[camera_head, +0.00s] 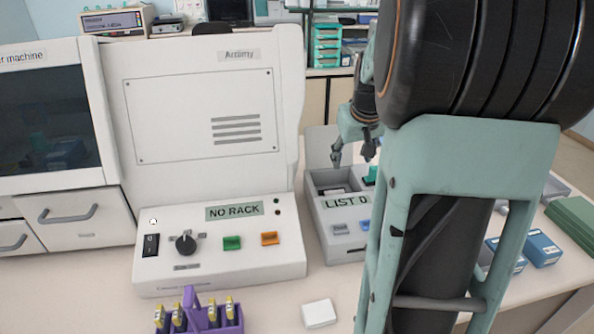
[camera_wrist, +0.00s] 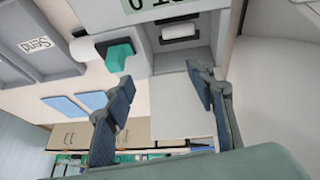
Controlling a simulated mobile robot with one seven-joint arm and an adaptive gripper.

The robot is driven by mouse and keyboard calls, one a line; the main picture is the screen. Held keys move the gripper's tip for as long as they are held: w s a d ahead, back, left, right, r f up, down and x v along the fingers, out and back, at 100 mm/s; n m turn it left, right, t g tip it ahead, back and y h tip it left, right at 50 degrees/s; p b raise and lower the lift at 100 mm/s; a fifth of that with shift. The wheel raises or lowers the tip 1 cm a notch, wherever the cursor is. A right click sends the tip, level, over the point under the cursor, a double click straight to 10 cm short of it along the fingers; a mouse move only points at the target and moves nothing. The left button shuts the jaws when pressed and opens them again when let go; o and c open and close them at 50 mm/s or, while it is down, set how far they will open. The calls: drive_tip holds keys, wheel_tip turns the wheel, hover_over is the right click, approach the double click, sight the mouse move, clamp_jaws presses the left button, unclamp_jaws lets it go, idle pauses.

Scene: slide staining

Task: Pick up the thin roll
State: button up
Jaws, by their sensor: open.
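A white roll (camera_wrist: 179,31) lies in the open compartment of the grey-white printer box (camera_head: 318,215) labelled "LIST 0". Another white roll (camera_wrist: 84,49) lies outside the box, beside a green piece (camera_wrist: 119,56); I cannot tell for sure which roll is the thin one. My gripper (camera_head: 352,157) is open and empty, above the back of the printer box. In the wrist view its fingertips (camera_wrist: 160,77) are spread below the compartment in the picture, apart from both rolls.
The large white machine with the "NO RACK" display (camera_head: 234,211) stands left of the printer box. A purple rack (camera_head: 205,325) with several bottles and a small white block (camera_head: 319,313) are in front. Blue boxes (camera_head: 541,248) lie at right. My arm hides much of the right side.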

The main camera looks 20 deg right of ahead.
wheel_tip(320, 180, down, 2)
drive_tip(key=a+y, duration=0.1)
drive_tip(key=a, duration=0.2)
hover_over(335, 193)
drive_tip(key=s, duration=0.2)
drive_tip(key=shift+m+g, duration=0.3)
drive_tip(key=f, duration=0.4)
drive_tip(key=shift+w+a+f, duration=0.1)
drive_tip(key=shift+a+f, duration=0.2)
drive_tip(key=shift+f, duration=0.1)
drive_tip(key=shift+p+x, duration=0.45)
drive_tip(key=shift+x, duration=2.4)
drive_tip(key=shift+c, duration=0.4)
drive_tip(key=c, duration=0.4)
